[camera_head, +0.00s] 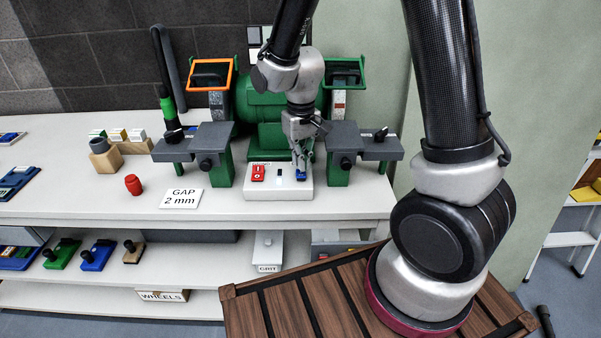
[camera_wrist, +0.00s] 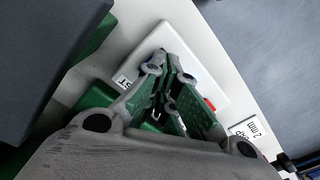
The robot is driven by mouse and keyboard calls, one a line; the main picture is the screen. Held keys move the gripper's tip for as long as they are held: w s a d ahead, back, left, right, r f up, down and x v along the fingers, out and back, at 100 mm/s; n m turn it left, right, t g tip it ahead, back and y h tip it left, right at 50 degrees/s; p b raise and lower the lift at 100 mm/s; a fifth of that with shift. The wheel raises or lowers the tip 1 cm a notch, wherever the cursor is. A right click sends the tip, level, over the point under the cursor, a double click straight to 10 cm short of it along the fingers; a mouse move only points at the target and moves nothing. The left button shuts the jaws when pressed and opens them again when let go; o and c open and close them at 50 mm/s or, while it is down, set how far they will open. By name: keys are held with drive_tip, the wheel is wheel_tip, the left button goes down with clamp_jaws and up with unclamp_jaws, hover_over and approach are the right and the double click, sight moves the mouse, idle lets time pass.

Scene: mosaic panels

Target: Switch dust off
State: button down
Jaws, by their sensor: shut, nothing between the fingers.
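A white switch box (camera_head: 279,188) lies on the bench at the foot of the green bench grinder (camera_head: 268,138). It carries a red switch (camera_head: 258,173) marked I and O on its left, a small dark switch (camera_head: 279,172) in the middle and a blue part (camera_head: 301,174) on its right. My gripper (camera_head: 301,168) points down with shut, empty fingers at the blue part; I cannot tell whether they touch it.
Grey tool rests (camera_head: 364,146) flank my gripper on both sides. A "GAP 2 mm" card (camera_head: 181,198) and a red knob-like piece (camera_head: 133,184) lie to the left. The bench front between box and edge is clear.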

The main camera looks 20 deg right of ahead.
sight(301, 175)
drive_tip(key=shift+f, duration=1.6)
idle(1.1)
drive_tip(key=shift+r, duration=3.55)
